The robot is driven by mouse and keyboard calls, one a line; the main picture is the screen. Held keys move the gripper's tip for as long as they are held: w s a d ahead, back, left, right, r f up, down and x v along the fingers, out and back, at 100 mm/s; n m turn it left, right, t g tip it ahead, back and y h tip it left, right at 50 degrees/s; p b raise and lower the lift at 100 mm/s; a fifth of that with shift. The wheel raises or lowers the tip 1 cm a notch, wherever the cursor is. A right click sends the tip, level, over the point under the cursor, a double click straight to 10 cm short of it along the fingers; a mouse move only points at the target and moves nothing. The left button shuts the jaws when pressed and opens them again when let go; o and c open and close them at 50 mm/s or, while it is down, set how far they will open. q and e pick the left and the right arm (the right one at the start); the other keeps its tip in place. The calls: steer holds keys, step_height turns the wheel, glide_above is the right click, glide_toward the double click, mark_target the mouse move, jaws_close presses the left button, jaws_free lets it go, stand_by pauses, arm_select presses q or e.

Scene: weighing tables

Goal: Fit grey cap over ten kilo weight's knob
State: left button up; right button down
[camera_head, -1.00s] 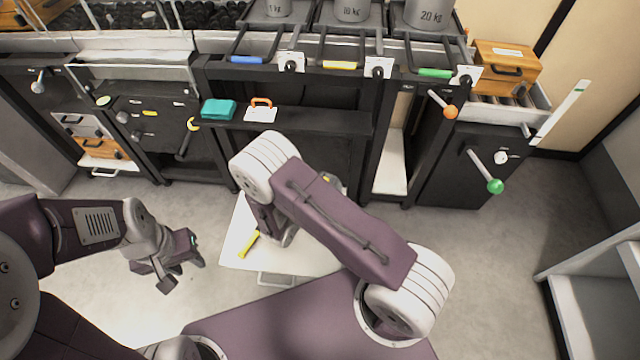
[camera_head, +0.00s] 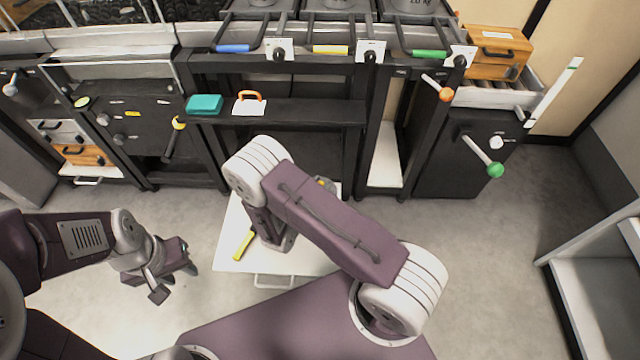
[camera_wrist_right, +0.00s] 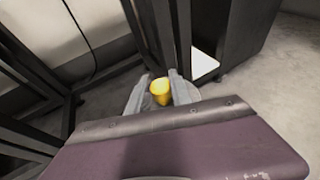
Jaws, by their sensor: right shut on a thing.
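My right gripper (camera_wrist_right: 160,90) is shut on a small rounded yellow piece (camera_wrist_right: 160,86), seen between its fingertips in the right wrist view. In the head view my right arm hides most of this gripper, above a small white table. My left gripper (camera_head: 172,281) hangs low at the left, over the floor; its jaw gap is unclear. The middle weight (camera_head: 338,5), marked 10 kg in the earlier view, stands on the back rack, mostly cut off at the top edge; its knob is out of view. I cannot pick out the grey cap with certainty.
The white table (camera_head: 226,262) carries a yellow bar (camera_head: 243,245). A dark shelf (camera_head: 300,112) holds a teal block (camera_head: 204,104) and an orange-handled white item (camera_head: 249,105). Blue, yellow and green handles line the rack front. A wooden box (camera_head: 492,55) stands right. Floor at right is clear.

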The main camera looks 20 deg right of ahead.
steer(key=c, duration=1.1)
jaws_free()
steer(key=shift+c, duration=0.2)
